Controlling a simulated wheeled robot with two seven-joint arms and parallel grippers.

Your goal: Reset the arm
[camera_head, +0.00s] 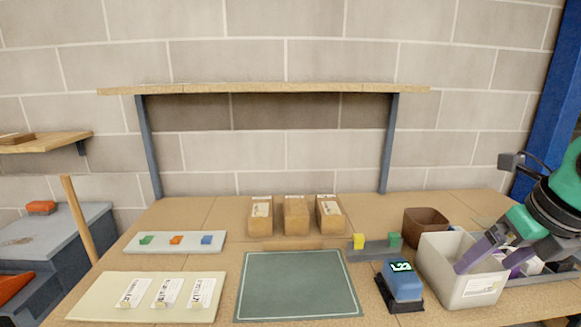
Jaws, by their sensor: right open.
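My right arm comes in from the right edge, black and green. Its right gripper (484,264) has two purple-grey fingers spread apart, so it is open. The fingers point down over the white bin (447,288) at the right of the table, and their tips overlap its opening. I cannot tell how deep they reach. I see nothing held between them. My left gripper is not in view.
A green mat (298,286) lies bare mid-table. Three brown cartons (296,218) stand behind it. Left are a pale tray (210,243) with coloured blocks and a cream board (120,306) with labels. A blue device (403,286) and brown bin (425,228) adjoin the white bin.

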